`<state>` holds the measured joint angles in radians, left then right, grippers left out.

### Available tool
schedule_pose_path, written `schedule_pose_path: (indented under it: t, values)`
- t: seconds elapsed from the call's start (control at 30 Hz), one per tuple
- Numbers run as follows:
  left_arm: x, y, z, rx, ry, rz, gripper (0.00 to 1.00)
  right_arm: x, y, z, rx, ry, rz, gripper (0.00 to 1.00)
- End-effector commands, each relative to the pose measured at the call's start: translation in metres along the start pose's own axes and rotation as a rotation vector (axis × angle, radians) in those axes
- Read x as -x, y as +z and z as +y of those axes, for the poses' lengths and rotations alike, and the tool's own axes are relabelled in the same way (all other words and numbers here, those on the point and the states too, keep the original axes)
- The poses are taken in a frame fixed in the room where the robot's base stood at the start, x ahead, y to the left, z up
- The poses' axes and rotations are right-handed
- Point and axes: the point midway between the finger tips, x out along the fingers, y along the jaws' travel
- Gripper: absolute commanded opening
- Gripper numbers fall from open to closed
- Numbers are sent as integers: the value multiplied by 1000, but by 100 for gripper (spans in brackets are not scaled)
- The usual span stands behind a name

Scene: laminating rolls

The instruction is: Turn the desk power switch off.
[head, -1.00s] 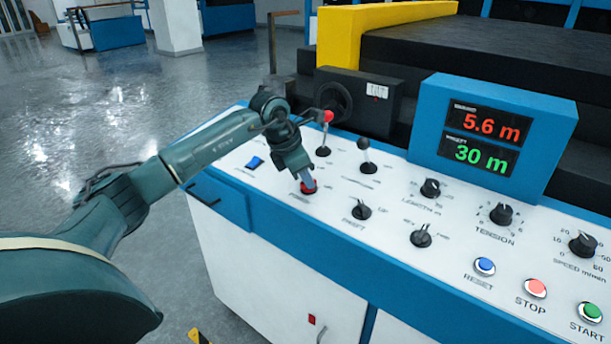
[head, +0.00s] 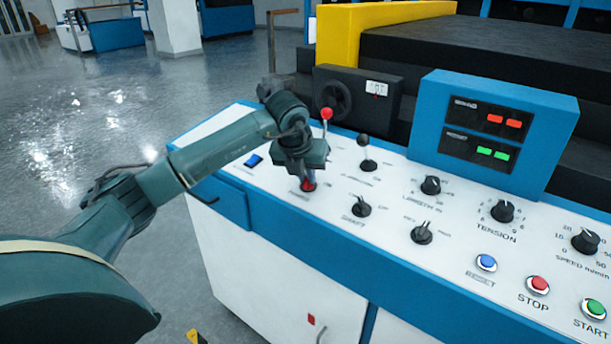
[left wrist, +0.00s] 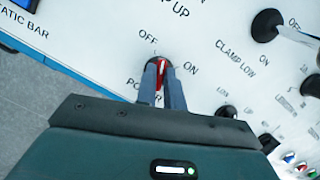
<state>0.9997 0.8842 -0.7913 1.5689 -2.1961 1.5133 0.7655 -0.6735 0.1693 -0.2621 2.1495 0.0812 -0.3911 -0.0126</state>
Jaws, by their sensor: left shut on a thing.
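The power switch (head: 308,187) is a red knob near the left end of the white desk panel. It also shows in the left wrist view (left wrist: 157,65), with OFF to its upper left, ON to its right and POWER below it. My left gripper (head: 307,179) is down on the knob from above. In the left wrist view its two fingers (left wrist: 162,72) are closed around the knob. The fingers hide much of the knob, so I cannot tell exactly which label it points to. My right gripper is not in view.
A red-topped lever (head: 327,114) and a black-topped lever (head: 364,140) stand just behind the switch. A blue rocker (head: 254,160) lies to its left. The blue display box (head: 560,125) shows short red and green blocks. Knobs and buttons fill the panel's right side.

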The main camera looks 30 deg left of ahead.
Motion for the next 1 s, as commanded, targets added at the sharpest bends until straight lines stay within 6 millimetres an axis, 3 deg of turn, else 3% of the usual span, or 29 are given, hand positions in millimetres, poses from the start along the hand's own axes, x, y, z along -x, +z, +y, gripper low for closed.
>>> schedule_pose_path:
  t: [0.5, 1.0]
  values:
    - [-2, -2, -2, 339, 95, 6, 0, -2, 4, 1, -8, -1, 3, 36]
    - [-2, -2, -2, 409, 115, 7, 0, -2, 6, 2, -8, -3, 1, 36]
